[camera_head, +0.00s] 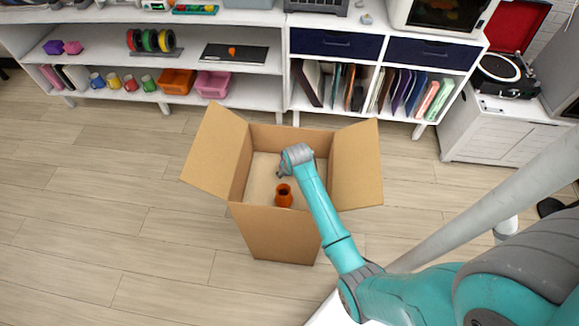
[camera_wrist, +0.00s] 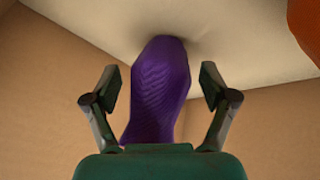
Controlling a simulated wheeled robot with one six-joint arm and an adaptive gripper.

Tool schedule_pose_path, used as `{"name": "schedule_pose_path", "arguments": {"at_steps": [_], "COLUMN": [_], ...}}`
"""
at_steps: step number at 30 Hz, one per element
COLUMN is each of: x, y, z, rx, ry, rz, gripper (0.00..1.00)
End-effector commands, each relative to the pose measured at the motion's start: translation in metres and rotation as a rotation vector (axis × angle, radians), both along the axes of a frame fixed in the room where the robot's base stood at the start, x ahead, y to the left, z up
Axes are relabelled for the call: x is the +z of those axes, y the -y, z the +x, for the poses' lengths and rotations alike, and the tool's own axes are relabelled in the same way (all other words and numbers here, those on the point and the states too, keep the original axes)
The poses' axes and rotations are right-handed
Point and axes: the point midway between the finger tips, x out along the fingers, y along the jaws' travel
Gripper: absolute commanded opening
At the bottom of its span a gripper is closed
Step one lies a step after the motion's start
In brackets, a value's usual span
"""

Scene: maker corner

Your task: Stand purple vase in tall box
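The tall cardboard box (camera_head: 272,235) stands open on the floor, flaps spread. My gripper (camera_wrist: 157,86) reaches down inside it. In the wrist view the purple vase (camera_wrist: 160,72) lies between my two fingers, with its far end at the pale box floor (camera_wrist: 100,22) and a dark shadow there. A gap shows between the vase and each finger, so my gripper is open around it. The vase looks about upright. In the head view my wrist and arm hide the vase, and only a bit of the gripper (camera_head: 282,173) shows.
An orange vase (camera_head: 284,196) stands in the box close to my gripper; its edge also shows in the wrist view (camera_wrist: 306,28). The box walls (camera_wrist: 50,85) are close around. Shelves (camera_head: 150,97) line the back; the wood floor (camera_head: 90,220) at left is clear.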

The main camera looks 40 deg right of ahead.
Motion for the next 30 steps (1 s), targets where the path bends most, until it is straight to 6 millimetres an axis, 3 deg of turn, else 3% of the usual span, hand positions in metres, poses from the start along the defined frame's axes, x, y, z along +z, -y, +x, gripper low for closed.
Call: {"name": "schedule_pose_path", "arguments": {"at_steps": [11, 30], "x": [0.006, 0.101], "y": [-0.001, -0.024], "z": [-0.001, -0.040], "rx": [0.000, 0.000], "ry": [0.001, 0.002], "rz": [0.000, -0.001], "gripper": [0.85, 0.85]}}
